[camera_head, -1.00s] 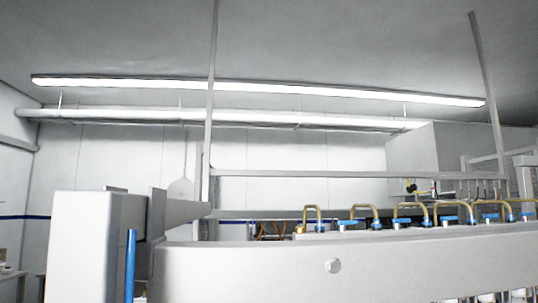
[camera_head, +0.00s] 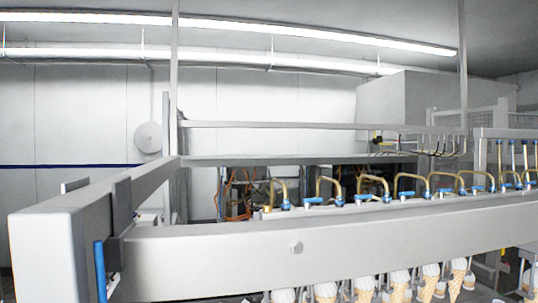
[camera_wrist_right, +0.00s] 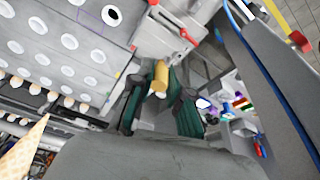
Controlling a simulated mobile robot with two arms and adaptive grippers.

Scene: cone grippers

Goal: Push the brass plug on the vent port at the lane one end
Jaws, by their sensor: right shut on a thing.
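The brass plug (camera_wrist_right: 160,76) shows in the right wrist view as a short golden cylinder. My right gripper (camera_wrist_right: 160,101) is shut on it, with dark green pads at its sides and the plug's far end sticking out beyond the fingers. The vent port cannot be made out for sure; in the head view a row of bent brass pipes (camera_head: 278,191) with blue fittings stands along the machine. Neither gripper is in the head view, and my left gripper is in no view.
A long grey machine beam (camera_head: 360,247) crosses the head view, with wafer cones (camera_head: 400,288) below it. In the right wrist view, a panel with round holes (camera_wrist_right: 68,42) is at upper left, a red-handled fitting (camera_wrist_right: 187,36) at the top, and a cone (camera_wrist_right: 22,152) at lower left.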

